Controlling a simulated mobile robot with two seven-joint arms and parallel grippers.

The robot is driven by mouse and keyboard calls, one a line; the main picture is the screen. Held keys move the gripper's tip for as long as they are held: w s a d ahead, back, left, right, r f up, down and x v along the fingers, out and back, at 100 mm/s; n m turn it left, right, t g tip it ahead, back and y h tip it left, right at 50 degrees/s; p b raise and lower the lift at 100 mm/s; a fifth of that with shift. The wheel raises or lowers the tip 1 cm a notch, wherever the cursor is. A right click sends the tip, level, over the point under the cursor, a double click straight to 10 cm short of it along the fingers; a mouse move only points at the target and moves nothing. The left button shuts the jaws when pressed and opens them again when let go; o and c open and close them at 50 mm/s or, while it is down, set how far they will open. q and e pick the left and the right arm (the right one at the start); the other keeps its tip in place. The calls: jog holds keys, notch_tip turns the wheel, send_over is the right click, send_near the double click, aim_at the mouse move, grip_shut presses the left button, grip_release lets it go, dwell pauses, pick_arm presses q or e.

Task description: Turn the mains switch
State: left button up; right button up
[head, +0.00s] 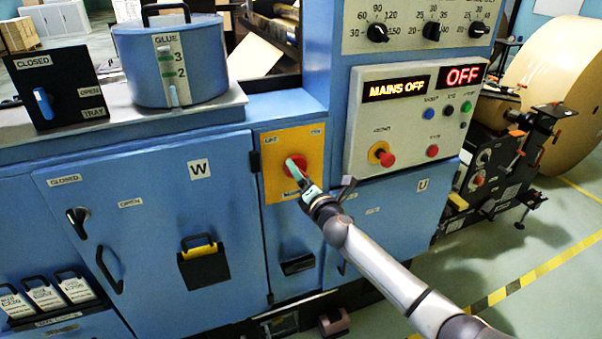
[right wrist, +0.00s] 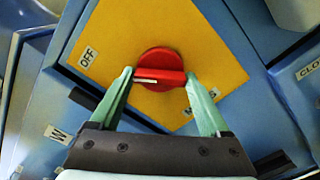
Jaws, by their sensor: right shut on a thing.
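The mains switch is a red rotary knob (right wrist: 160,68) on a yellow plate (head: 271,184) on the blue machine front. In the right wrist view its raised bar lies level across the picture, with a white mark on its left end. An OFF label (right wrist: 88,57) is at upper left of the knob; a label at lower right is partly hidden by a finger. My right gripper (right wrist: 160,82) has its pale green fingers shut on the knob's bar, one at each end. The head view shows the same gripper (head: 297,167) at the knob. My left gripper is not in view.
The panel display (head: 397,88) reads MAINS OFF, and a second display (head: 464,76) reads OFF. A red button (head: 386,158) sits on a yellow collar below. A blue glue pot (head: 170,60) stands on the ledge at left. A large kraft roll (head: 560,80) is at right.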

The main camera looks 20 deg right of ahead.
jog(key=shift+n, duration=0.6)
jog(key=o, duration=1.2)
jog(key=s, duration=1.2)
jog(key=shift+s, duration=0.25)
